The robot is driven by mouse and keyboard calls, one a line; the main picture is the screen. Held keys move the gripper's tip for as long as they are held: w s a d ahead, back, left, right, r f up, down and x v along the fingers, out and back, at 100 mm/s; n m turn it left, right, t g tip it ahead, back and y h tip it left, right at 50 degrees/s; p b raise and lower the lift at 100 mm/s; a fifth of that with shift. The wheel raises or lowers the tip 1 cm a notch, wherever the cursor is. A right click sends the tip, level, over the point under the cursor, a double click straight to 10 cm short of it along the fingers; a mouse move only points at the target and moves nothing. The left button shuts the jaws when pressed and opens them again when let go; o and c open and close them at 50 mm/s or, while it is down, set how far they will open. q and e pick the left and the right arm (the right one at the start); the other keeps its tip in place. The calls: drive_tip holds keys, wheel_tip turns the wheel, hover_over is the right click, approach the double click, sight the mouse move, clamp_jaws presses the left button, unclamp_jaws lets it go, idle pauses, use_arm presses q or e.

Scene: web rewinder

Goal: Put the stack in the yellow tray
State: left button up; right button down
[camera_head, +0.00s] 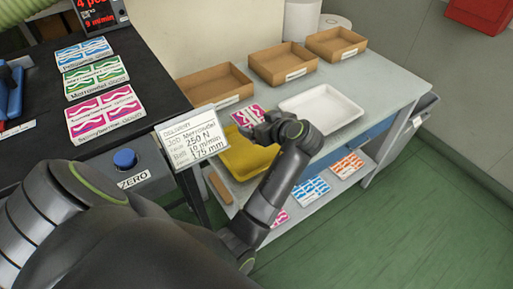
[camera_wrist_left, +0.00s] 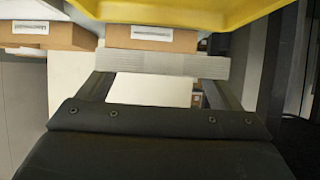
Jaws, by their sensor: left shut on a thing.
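The yellow tray (camera_head: 232,163) sits at the front left of the grey bench, partly hidden behind my left arm and a job sign. My left gripper (camera_head: 262,128) is over the tray's far side in the head view. It is shut on the stack (camera_head: 246,114), whose top shows a pink-and-white print. In the left wrist view the stack (camera_wrist_left: 165,64) appears edge-on as thin pale layers between the fingers (camera_wrist_left: 160,88). The yellow tray's edge (camera_wrist_left: 180,12) fills the top of that view. The stack looks apart from the tray, but the exact gap is unclear. My right gripper is not in view.
A white tray (camera_head: 322,107) stands right of the gripper. Several cardboard boxes (camera_head: 283,63) line the bench's back. The job sign (camera_head: 192,138) stands close left of the tray. Printed stacks lie on the black table (camera_head: 140,68) and the lower shelf (camera_head: 290,205).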

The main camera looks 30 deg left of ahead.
use_arm(q)
hover_over(260, 151)
wheel_tip(260, 151, down, 5)
drive_tip(key=shift+f+p, duration=0.2)
drive_tip(key=shift+p, duration=0.2)
wheel_tip(260, 151, down, 3)
drive_tip(key=shift+f, duration=0.45)
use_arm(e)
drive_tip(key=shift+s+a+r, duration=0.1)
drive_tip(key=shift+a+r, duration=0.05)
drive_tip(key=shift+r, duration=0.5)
use_arm(q)
drive_tip(key=shift+f, duration=0.1)
drive_tip(key=o, duration=0.9)
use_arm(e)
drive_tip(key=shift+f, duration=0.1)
